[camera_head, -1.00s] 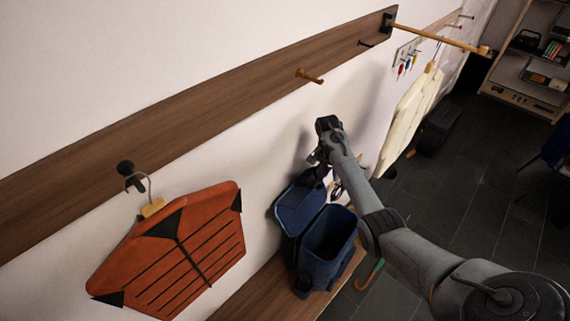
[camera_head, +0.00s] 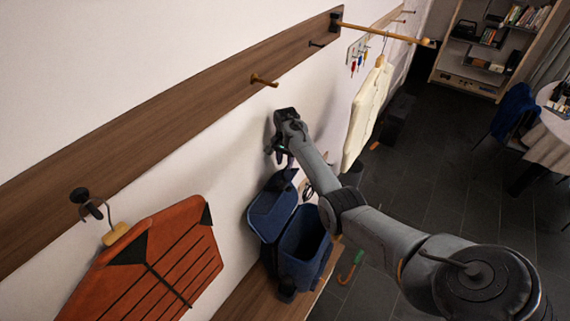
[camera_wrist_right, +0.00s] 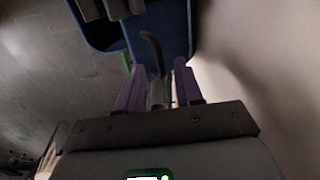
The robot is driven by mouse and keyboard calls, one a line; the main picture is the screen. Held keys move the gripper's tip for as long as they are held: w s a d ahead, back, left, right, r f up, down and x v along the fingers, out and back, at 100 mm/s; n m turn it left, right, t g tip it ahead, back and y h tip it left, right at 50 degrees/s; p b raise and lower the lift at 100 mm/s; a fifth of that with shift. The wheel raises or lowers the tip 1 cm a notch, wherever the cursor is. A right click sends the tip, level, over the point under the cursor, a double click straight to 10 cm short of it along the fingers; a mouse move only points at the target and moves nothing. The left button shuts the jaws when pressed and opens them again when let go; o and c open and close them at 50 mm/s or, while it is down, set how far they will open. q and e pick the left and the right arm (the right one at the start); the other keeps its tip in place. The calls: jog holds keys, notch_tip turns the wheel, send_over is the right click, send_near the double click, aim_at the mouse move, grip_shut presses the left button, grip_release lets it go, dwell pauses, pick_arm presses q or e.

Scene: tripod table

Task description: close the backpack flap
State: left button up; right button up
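The blue backpack (camera_head: 304,247) stands on the wooden bench against the wall, its top open. Its flap (camera_head: 271,214) is tipped back toward the wall, to the left of the opening. My right gripper (camera_head: 281,157) is just above the flap, near the wall. In the right wrist view its two purple fingers (camera_wrist_right: 158,80) are apart, so it is open. A dark curved, hook-like piece (camera_wrist_right: 152,45) shows between and beyond them; I cannot tell if it touches a finger. Blue backpack fabric (camera_wrist_right: 165,25) fills the upper middle there. My left gripper is not in view.
An orange garment (camera_head: 150,268) hangs from a peg at the left. A cream garment (camera_head: 367,115) hangs beyond my right arm. A wooden peg (camera_head: 264,81) sticks out of the wall rail above the gripper.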

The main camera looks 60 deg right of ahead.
jog(key=shift+f, duration=1.1)
jog(key=shift+c, duration=0.2)
grip_shut()
dwell(0.5)
